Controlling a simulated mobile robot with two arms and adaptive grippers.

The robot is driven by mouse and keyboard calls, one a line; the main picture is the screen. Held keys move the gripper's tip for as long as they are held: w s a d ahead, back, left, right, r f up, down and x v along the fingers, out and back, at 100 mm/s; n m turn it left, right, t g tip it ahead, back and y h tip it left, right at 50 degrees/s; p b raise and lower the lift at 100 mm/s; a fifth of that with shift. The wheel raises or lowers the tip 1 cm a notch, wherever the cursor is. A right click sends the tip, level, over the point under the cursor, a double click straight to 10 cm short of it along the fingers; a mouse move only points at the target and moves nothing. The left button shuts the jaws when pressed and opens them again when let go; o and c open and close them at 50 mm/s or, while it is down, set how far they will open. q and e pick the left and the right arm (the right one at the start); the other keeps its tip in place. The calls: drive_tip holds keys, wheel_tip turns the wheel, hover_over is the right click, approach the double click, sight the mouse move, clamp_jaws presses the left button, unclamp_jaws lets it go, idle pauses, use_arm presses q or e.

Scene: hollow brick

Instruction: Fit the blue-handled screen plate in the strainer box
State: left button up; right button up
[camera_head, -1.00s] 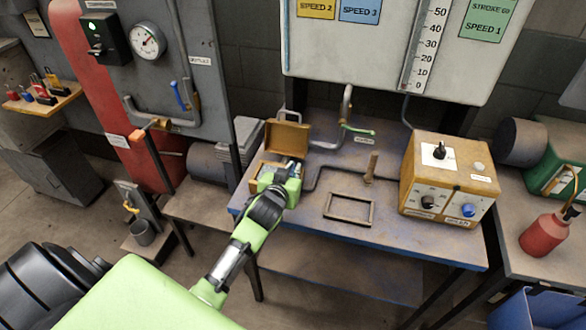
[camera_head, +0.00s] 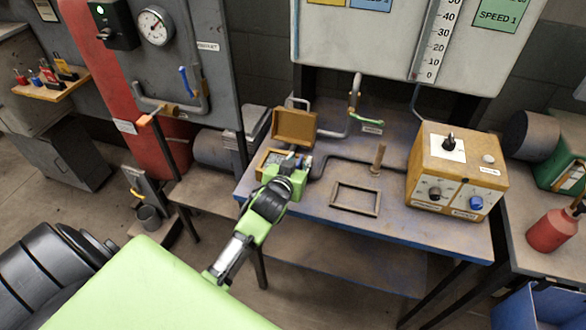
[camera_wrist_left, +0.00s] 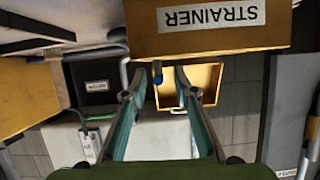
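The strainer box (camera_head: 267,158) is a yellow-brown box on the left of the blue-edged table, its lid (camera_head: 295,127) standing open behind it. In the left wrist view the box (camera_wrist_left: 215,38) appears upside down with its STRAINER label. My left gripper (camera_head: 296,163) is at the box's right part and hides some of it. In the wrist view my left gripper (camera_wrist_left: 160,75) has its two fingers apart. A small blue handle (camera_wrist_left: 157,72) shows between the fingertips, with gaps on both sides. The screen plate itself is hidden. My right gripper is not in view.
A rectangular frame (camera_head: 356,211) lies flat on the table, with an upright wooden peg (camera_head: 378,158) behind it. A yellow control box (camera_head: 457,172) stands at the right. Pipes run behind the strainer box.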

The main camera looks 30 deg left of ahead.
use_arm(q)
drive_tip(key=v, duration=1)
drive_tip(key=shift+s+r, duration=0.15)
drive_tip(key=shift+s, duration=0.15)
drive_tip(key=shift+d, duration=0.15)
drive_tip(key=s+d+f+m+g+h, duration=0.1)
drive_tip(key=s+d+f+g, duration=0.2)
drive_tip(key=s, duration=0.5)
drive_tip(key=s+d+f+m+g+h, duration=0.1)
drive_tip(key=s+d+f+m+g, duration=0.2)
drive_tip(key=s, duration=0.5)
drive_tip(key=s+d+f+g+h, duration=0.1)
drive_tip(key=s+d+f+g, duration=0.3)
drive_tip(key=s, duration=0.4)
wheel_tip(320, 180, down, 26)
drive_tip(key=s+g, duration=0.1)
drive_tip(key=s, duration=0.1)
drive_tip(key=s+a+f+g, duration=0.1)
drive_tip(key=s+a+f, duration=0.2)
drive_tip(key=s+f, duration=1.3)
drive_tip(key=shift+s+a+f+m, duration=0.2)
drive_tip(key=shift+s+f+m, duration=0.2)
drive_tip(key=shift+s, duration=0.2)
